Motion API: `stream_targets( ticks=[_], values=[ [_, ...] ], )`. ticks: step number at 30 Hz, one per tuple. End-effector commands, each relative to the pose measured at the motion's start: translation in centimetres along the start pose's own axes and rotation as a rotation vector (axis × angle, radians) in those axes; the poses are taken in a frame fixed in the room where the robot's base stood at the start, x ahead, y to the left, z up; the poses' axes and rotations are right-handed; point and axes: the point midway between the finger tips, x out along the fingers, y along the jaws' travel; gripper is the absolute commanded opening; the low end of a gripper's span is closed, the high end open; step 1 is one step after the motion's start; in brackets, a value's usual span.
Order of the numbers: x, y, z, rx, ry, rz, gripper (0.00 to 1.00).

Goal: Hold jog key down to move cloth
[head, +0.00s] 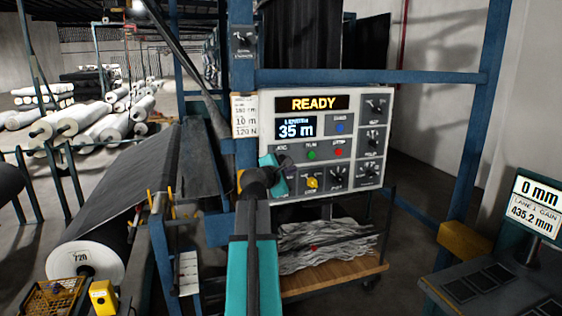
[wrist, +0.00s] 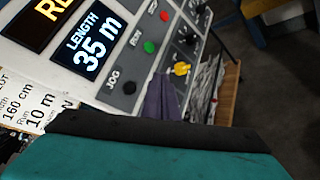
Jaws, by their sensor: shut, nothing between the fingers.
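The control panel (head: 330,143) shows READY and a length of 35 m in the head view. In the wrist view the jog key (wrist: 129,88) is a black round button under the label JOG. My gripper (head: 284,161) is shut and empty in front of the panel's lower left. Contact with the key cannot be told. Dark cloth (head: 125,185) runs up from a large roll (head: 85,262) marked 720 at the left.
A green RUN button (head: 311,155), a red STOP button (head: 338,152) and a yellow knob (head: 312,183) sit near the jog key. Blue frame posts (head: 470,120) flank the panel. A wooden cart (head: 335,278) with crumpled cloth stands below. A display (head: 537,205) at right reads 0 mm.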

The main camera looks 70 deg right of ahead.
Motion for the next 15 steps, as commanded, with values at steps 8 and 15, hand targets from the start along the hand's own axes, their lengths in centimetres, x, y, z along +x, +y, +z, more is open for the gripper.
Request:
stream_targets(
  ticks=[8, 15],
  values=[
    [1.2, 0.7, -0.8, 0.000, 0.000, 0.000, 0.00],
    [2.6, 1.8, -1.9, 0.000, 0.000, 0.000, 0.00]
  ],
)
